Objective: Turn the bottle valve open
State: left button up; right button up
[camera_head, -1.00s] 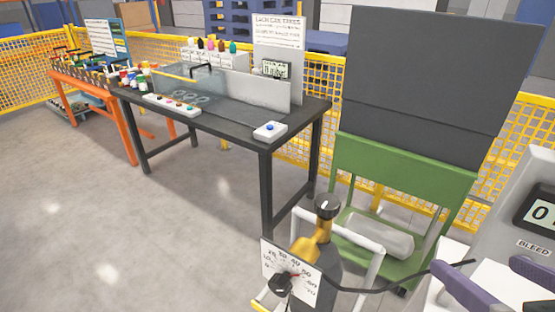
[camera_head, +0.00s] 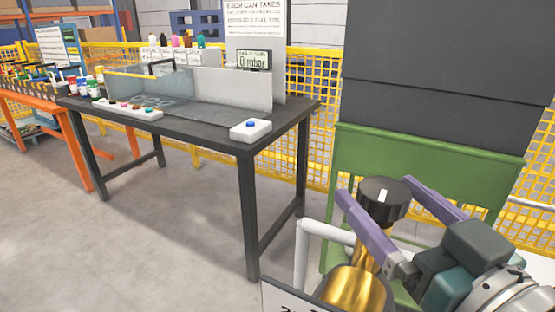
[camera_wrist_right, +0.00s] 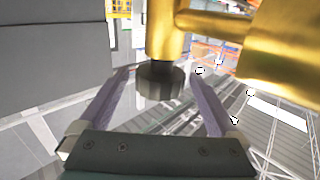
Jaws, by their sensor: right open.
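The bottle valve has a round black knob (camera_head: 381,200) with a white mark on top, above a brass body (camera_head: 357,288). The bottle below is cut off by the picture's lower edge. My right gripper (camera_head: 379,192) comes in from the lower right, its purple fingers open on either side of the knob. In the right wrist view, the black knob (camera_wrist_right: 161,84) lies between the spread fingers (camera_wrist_right: 160,76), with gaps visible on both sides. The brass body (camera_wrist_right: 163,32) fills the top of that view. My left gripper is out of view.
A white card (camera_head: 290,300) shows partly at the bottom edge. A pale rail (camera_head: 303,260) stands beside the valve, with a green stand and dark panel (camera_head: 430,60) behind. A black table (camera_head: 200,135) holding a white button box (camera_head: 250,131) is at left. Grey floor is clear.

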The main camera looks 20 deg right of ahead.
aim_at(368, 181)
jog(key=shift+w+d, duration=0.15)
jog(key=shift+w, duration=1.8)
jog(key=c, duration=1.4)
jog(key=shift+o, duration=0.2)
